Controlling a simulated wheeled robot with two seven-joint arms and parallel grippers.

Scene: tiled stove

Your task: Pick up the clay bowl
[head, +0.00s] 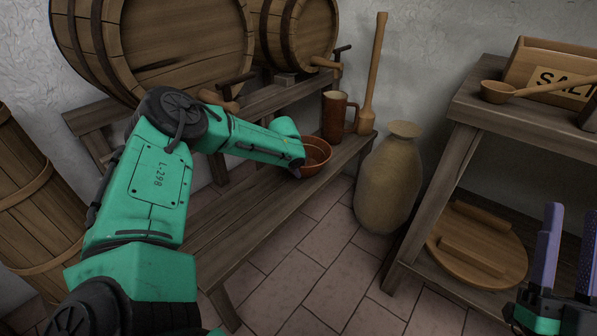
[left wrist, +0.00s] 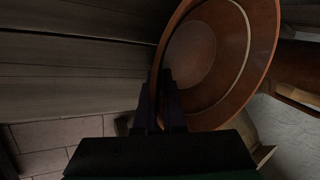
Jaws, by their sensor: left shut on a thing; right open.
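The clay bowl (head: 318,154) is reddish brown and sits at the far part of the wooden bench, partly behind my left gripper (head: 299,166) in the head view. In the left wrist view the bowl (left wrist: 215,60) fills the upper right, with its inside facing the camera. The fingers of my left gripper (left wrist: 163,92) are shut on the bowl's near rim, one on each side of its wall. I cannot tell whether the bowl touches the bench. My right gripper (head: 545,250) is open and empty at the lower right of the head view.
A brown mug (head: 338,116) and a wooden paddle (head: 374,80) stand just behind the bowl. A large clay jar (head: 390,180) stands on the floor right of the bench (head: 235,206). Barrels (head: 160,45) lie behind. A side table (head: 520,122) holds a ladle (head: 500,92) and salt box (head: 545,65).

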